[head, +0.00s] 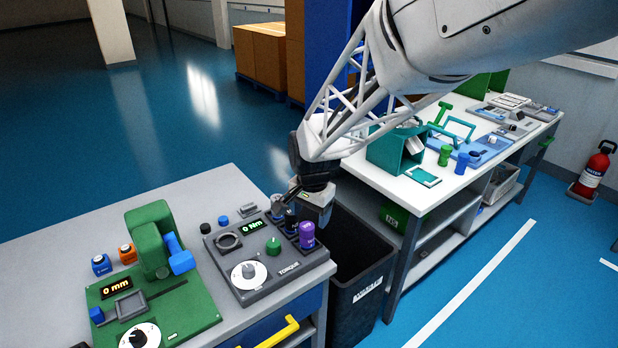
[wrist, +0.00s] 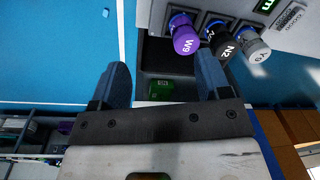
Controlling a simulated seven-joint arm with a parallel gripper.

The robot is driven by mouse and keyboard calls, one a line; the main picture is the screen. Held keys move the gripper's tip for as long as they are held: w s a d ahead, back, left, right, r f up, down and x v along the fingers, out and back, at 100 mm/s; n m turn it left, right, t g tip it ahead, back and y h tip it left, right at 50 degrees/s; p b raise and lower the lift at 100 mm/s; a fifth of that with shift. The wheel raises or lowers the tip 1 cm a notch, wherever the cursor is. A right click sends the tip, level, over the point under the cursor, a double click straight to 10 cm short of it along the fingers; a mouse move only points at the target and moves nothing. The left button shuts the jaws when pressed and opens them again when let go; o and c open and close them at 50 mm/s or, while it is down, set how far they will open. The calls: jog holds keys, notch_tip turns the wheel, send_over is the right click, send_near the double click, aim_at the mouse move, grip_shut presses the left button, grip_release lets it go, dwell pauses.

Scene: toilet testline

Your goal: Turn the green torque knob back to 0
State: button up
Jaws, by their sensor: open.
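The green torque knob (head: 273,246) stands upright on the dark grey torque panel (head: 310,262), right of a white dial (head: 247,273). The panel's display (head: 253,226) reads 0 Nm. The green knob does not show in the wrist view. My gripper (head: 320,212) is over the panel's right rear edge, beyond and right of the knob, close to the purple-capped piece (head: 307,235). In the wrist view my gripper (wrist: 163,75) is open and empty between its fingers. That view shows the purple piece W9 (wrist: 184,38), a dark piece N2 (wrist: 218,40) and a grey piece Y9 (wrist: 250,44).
A green gauge station (head: 185,305) with a 0 mm display stands left on the same table. A dark bin (head: 360,295) is right of the table, with a green object (wrist: 160,90) inside. A white workbench (head: 395,180) with several tools stands farther right.

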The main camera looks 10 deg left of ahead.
jog(key=m, duration=0.1)
send_over(273, 244)
notch_tip(273, 244, down, 8)
jog(key=shift+f, duration=0.1)
jog(key=shift+f, duration=3.8)
jog(key=shift+c, duration=0.4)
jog(key=c, duration=0.8)
jog(key=shift+c, duration=0.2)
